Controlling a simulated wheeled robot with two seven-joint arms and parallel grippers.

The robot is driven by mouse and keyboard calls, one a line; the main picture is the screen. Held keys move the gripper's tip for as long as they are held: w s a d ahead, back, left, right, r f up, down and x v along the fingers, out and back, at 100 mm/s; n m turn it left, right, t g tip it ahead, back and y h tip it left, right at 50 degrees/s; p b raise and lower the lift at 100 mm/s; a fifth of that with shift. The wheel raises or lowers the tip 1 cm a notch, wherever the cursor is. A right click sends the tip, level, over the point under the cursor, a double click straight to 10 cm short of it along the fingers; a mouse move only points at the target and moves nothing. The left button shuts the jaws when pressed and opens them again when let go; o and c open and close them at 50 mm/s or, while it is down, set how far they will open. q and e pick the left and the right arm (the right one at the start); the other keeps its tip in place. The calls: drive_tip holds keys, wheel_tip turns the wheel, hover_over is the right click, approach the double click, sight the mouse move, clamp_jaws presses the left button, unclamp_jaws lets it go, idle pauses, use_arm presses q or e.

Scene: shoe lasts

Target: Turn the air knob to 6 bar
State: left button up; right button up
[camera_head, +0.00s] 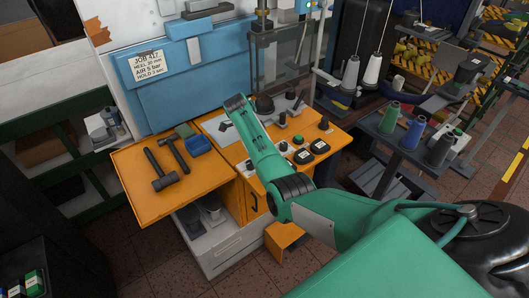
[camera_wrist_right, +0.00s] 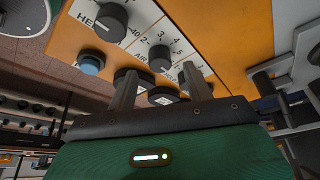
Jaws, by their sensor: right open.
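The air knob (camera_wrist_right: 161,57) is a dark round knob on a white label strip marked AIR, in the middle of the right wrist view. Small numbers sit around it; I cannot read its setting surely. My right gripper (camera_wrist_right: 160,84) is open, its two fingers spread to either side just below the air knob in the picture, with nothing between them gripped. In the head view my green right arm reaches over the orange bench (camera_head: 150,200); its fingers cannot be made out there. My left gripper is not in view.
The heel knob (camera_wrist_right: 112,20) and a blue button (camera_wrist_right: 92,64) are left of the air knob. Two dark round parts show behind the fingers. A job card (camera_head: 150,63) hangs above.

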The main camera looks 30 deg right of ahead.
drive_tip(key=b+v, duration=0.2)
drive_tip(key=v, duration=0.7)
drive_tip(key=shift+r, duration=0.3)
drive_tip(key=shift+a+f, duration=0.1)
